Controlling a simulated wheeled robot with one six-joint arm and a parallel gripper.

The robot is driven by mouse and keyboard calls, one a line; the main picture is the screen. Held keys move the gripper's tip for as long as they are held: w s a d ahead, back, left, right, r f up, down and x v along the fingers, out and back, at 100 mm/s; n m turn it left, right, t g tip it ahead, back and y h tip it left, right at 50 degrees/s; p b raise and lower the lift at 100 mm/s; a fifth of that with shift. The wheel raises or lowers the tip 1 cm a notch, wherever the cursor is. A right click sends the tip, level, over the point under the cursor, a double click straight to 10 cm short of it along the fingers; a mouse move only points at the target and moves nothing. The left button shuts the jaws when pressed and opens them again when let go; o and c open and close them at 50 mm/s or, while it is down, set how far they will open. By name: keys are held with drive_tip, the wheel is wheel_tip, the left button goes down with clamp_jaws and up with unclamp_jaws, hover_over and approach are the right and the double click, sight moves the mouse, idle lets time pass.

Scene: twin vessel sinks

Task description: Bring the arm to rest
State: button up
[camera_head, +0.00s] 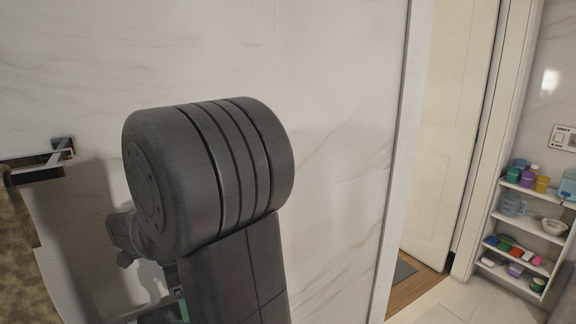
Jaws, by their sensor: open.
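My arm fills the middle of the head view, with a large dark grey ribbed joint and a flat link running down to the bottom edge. A smaller grey part of my arm shows behind it at the left. I cannot make out my gripper's fingers; they are hidden behind the arm or outside the picture. No held thing shows.
A marble-tiled wall (340,90) stands behind the arm. A towel (20,245) hangs from a metal bar (40,165) at the left. A doorway with a pale door (455,130) is right of centre. A white shelf unit (512,275) with cups and small items stands far right.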

wheel_tip(320, 180, down, 5)
drive_tip(key=shift+f, duration=0.1)
drive_tip(key=shift+r+p, duration=0.25)
drive_tip(key=shift+p, duration=0.05)
drive_tip(key=shift+f+b, duration=0.5)
drive_tip(key=shift+f, duration=0.1)
wheel_tip(320, 180, up, 13)
drive_tip(key=p, duration=0.1)
wheel_tip(320, 180, down, 13)
drive_tip(key=shift+f+b, duration=0.15)
drive_tip(key=shift+b, duration=0.25)
wheel_tip(320, 180, up, 17)
drive_tip(key=s+p, duration=0.1)
drive_tip(key=p, duration=1)
drive_tip(key=shift+s+d+f, duration=0.15)
drive_tip(key=shift+s+d, duration=0.1)
drive_tip(key=shift+d, duration=0.2)
